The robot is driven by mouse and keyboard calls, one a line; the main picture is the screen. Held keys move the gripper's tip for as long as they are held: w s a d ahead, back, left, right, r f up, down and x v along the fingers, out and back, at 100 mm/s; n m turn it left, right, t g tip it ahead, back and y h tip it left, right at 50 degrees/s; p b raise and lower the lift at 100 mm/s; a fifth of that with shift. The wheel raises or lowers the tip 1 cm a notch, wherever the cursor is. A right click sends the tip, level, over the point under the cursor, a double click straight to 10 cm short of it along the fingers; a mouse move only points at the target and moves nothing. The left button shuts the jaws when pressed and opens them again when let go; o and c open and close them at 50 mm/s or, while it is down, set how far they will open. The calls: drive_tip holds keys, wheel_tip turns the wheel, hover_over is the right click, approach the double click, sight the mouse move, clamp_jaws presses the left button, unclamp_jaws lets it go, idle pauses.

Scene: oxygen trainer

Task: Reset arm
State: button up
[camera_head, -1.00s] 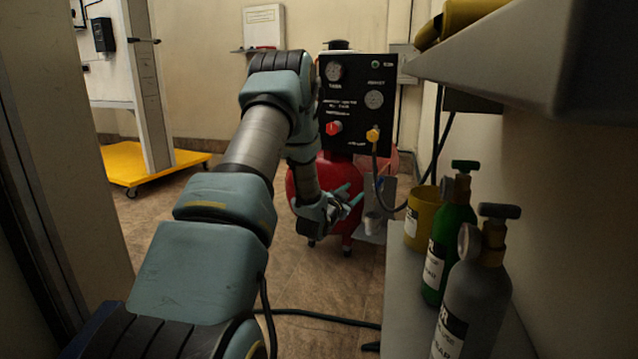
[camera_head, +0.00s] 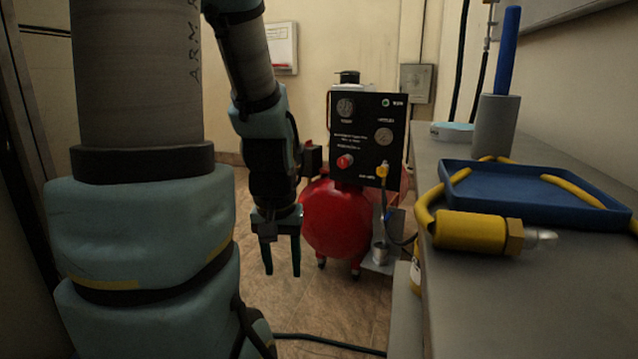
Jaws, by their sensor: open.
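My arm stands raised at the left of the head view, with its upper links close to the camera and its forearm bent down. My gripper (camera_head: 283,266) points down at the end of it, its two dark fingers apart with nothing between them. It hangs over the tiled floor, in the picture just left of the red tank (camera_head: 336,218). I cannot tell how far it is from the tank. The black control panel (camera_head: 366,138) with gauges, a red knob and a yellow fitting stands above the tank.
A grey bench (camera_head: 468,310) fills the right side. On it are a blue tray (camera_head: 520,190), a yellow cylinder with hose (camera_head: 468,232) and a grey holder (camera_head: 495,125) with a blue rod (camera_head: 508,50). A metal cup (camera_head: 379,253) hangs beside the tank. A black cable (camera_head: 325,342) crosses the floor.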

wheel_tip(320, 180, up, 37)
drive_tip(key=p, duration=3.5)
drive_tip(key=shift+w, duration=0.15)
drive_tip(key=shift+f, duration=0.15)
drive_tip(key=n+t+h+b, duration=0.9)
drive_tip(key=n+h+b, duration=0.3)
drive_tip(key=b, duration=2.2)
approach(389, 215)
drive_tip(key=s+d+r+n+y, duration=0.1)
drive_tip(key=s+d+r, duration=0.1)
drive_tip(key=s+r, duration=0.15)
drive_tip(key=w+f+n+t+h+b, duration=0.3)
drive_tip(key=f+n+t+b, duration=0.3)
drive_tip(key=f+n+b, duration=0.3)
drive_tip(key=shift+n, duration=0.5)
drive_tip(key=b+x, duration=0.1)
drive_tip(key=x, duration=0.2)
drive_tip(key=b+x, duration=0.1)
drive_tip(key=x, duration=0.2)
drive_tip(key=b+x, duration=0.1)
drive_tip(key=x, duration=0.3)
drive_tip(key=shift+w+a+r, duration=0.1)
drive_tip(key=shift+a+r, duration=0.05)
drive_tip(key=shift+r, duration=0.3)
